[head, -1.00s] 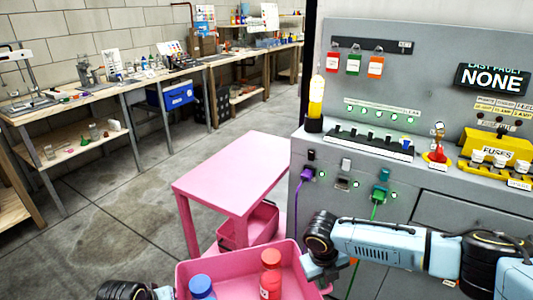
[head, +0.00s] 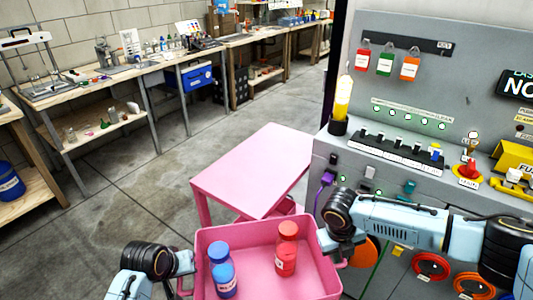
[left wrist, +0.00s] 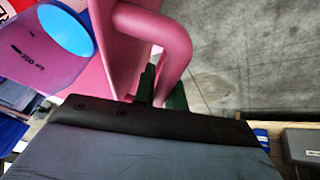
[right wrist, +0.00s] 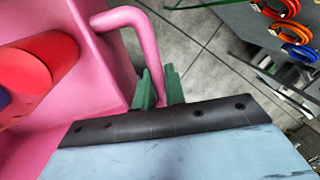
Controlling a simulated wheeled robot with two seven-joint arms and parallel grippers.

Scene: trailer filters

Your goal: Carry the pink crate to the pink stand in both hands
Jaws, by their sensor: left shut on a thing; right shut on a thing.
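The pink crate (head: 255,236) is held in front of me at the bottom of the head view. A blue bottle (head: 222,268) and a red bottle (head: 287,248) stand inside it. My left gripper (left wrist: 163,90) is shut on the crate's handle (left wrist: 180,35) on the left side. My right gripper (right wrist: 158,90) is shut on the opposite handle (right wrist: 140,30). The pink stand (head: 255,168) is beyond the crate, with a flat, empty top. The crate's far rim overlaps the view of the stand's lower part.
A grey control panel (head: 400,90) with switches, a yellow lamp and cables stands close on the right, near my right arm. A long workbench (head: 150,72) with tools runs along the back wall. The concrete floor (head: 120,200) left of the stand is clear.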

